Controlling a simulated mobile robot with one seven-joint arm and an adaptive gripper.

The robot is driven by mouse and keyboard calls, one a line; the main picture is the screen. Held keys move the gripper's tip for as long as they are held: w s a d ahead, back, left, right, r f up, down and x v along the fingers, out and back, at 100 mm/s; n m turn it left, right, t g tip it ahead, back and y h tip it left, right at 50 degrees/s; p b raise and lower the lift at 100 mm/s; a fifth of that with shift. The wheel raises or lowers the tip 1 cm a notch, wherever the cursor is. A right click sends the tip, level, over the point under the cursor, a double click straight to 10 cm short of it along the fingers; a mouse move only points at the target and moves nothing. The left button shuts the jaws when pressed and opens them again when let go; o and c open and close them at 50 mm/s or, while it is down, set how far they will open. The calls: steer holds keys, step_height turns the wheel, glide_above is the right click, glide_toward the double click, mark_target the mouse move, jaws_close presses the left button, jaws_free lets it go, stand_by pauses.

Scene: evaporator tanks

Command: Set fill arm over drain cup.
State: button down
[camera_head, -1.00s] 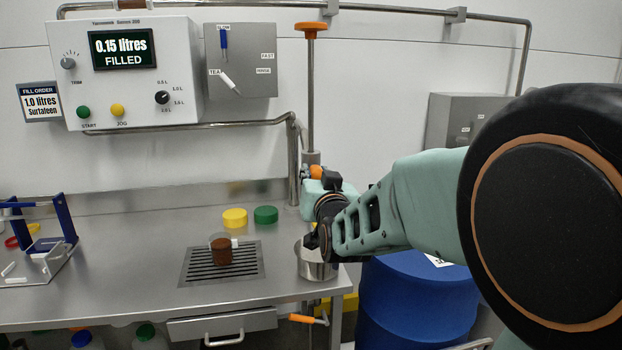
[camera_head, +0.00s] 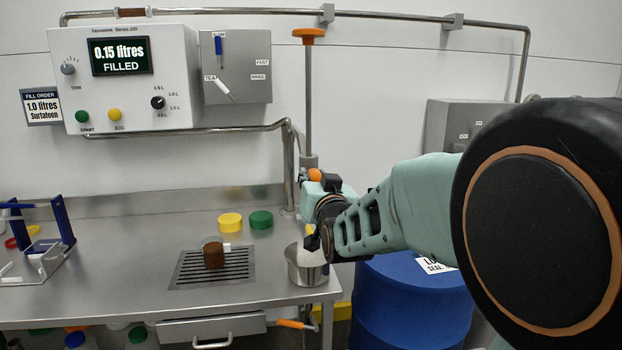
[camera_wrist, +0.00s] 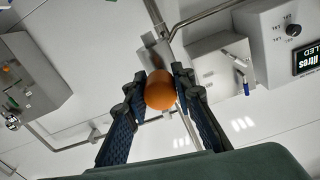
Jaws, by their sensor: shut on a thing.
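My gripper (camera_wrist: 162,88) is shut on an orange ball knob (camera_wrist: 160,92), with one finger on each side in the wrist view. In the head view the knob (camera_head: 315,175) shows just beyond my gripper, at the foot of an upright metal rod with an orange top (camera_head: 308,90). A bent metal pipe (camera_head: 220,130), which looks like the fill arm, runs left from a post under the control box. How the knob joins it is hidden. A metal cup (camera_head: 306,272), probably the drain cup, stands at the bench's right front edge, below my gripper.
A brown jar (camera_head: 213,256) stands on the drain grate (camera_head: 185,276). Yellow (camera_head: 230,222) and green (camera_head: 261,220) lids lie behind it. A blue rack (camera_head: 60,225) is at the left. A blue drum (camera_head: 400,300) stands right of the bench, below my arm.

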steer(key=c, duration=1.6)
jaws_free()
steer(key=shift+r, duration=0.1)
step_height(320, 180, up, 10)
steer(key=shift+f, duration=0.1)
